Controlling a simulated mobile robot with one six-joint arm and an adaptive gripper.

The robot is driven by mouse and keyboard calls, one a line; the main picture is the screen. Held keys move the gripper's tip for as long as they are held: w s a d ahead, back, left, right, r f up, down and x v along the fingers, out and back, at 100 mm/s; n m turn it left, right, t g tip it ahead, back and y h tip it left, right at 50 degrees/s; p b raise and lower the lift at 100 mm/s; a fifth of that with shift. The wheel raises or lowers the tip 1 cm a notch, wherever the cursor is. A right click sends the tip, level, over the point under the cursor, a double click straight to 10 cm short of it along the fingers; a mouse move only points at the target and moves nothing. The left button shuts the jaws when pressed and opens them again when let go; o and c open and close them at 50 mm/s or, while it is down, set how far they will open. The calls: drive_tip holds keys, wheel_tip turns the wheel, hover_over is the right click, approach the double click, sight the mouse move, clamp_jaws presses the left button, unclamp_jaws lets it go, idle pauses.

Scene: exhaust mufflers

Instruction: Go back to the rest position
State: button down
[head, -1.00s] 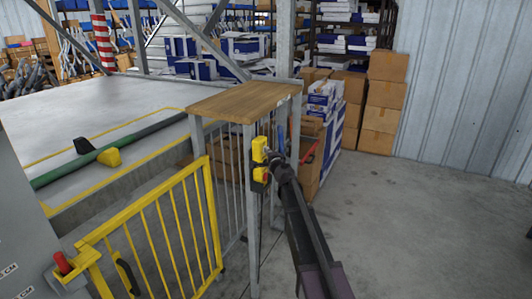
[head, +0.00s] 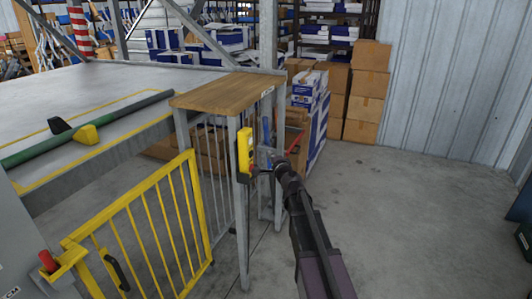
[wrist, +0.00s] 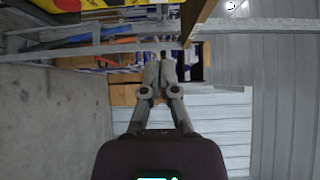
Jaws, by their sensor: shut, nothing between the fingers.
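My gripper (wrist: 160,70) is shut and empty in the wrist view, its two fingers together and pointing away from the camera. In the head view my gripper (head: 264,160) is at the end of my dark arm, just right of the yellow control box on the post. A small gap seems to lie between them, but the exact distance is hard to tell. The yellow control box (head: 245,150) hangs on a grey post under a wooden shelf top (head: 228,91). A yellow patch (wrist: 70,5) shows at the top edge of the wrist view.
A yellow gate (head: 150,225) stands at the lower left beside a grey cabinet with a red button (head: 47,262). Stacked cardboard boxes (head: 367,90) stand at the back, by a corrugated wall. The concrete floor (head: 410,210) to the right is mostly clear.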

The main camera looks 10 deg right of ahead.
drive_tip(key=shift+s, duration=0.25)
drive_tip(key=s+a+f+n+g+y, duration=0.4)
drive_tip(key=s+a+f+n+g, duration=0.65)
drive_tip(key=s, duration=0.45)
drive_tip(key=s+d+f+n+g+h, duration=0.2)
drive_tip(key=s+d+f+g+h, duration=0.1)
drive_tip(key=s, duration=0.6)
drive_tip(key=s+d+f+n+g+h, duration=0.3)
drive_tip(key=s+f+g, duration=0.1)
drive_tip(key=s, duration=0.5)
drive_tip(key=shift+s+f+n+h, duration=0.35)
drive_tip(key=shift+s+f+h, duration=0.05)
drive_tip(key=shift+f, duration=0.2)
idle(1.9)
